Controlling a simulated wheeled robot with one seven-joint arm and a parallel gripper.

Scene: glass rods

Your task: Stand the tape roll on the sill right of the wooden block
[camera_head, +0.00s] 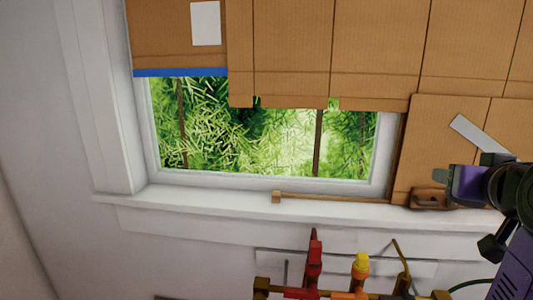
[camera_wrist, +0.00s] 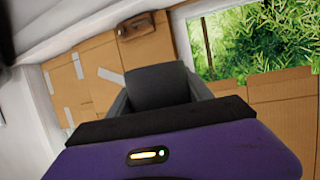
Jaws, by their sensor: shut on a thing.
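My gripper (camera_head: 442,175), with its purple body, is at the right, in front of the cardboard and just above the sill's right end. In the wrist view my gripper (camera_wrist: 158,88) is shut on a dark grey thing, seen end-on between the fingers. I see no ring shape, so I cannot tell for sure that it is the tape roll. The brown wooden block (camera_head: 432,199) is on the white sill (camera_head: 235,205), below the gripper tip and apart from it. It also shows at the top of the wrist view (camera_wrist: 135,27).
A thin wooden stick with a small block end (camera_head: 276,197) lies along the sill. The sill's left part is bare. Cardboard (camera_head: 380,50) covers much of the window. A rack with red (camera_head: 314,260) and yellow-topped (camera_head: 361,263) tools is below the sill.

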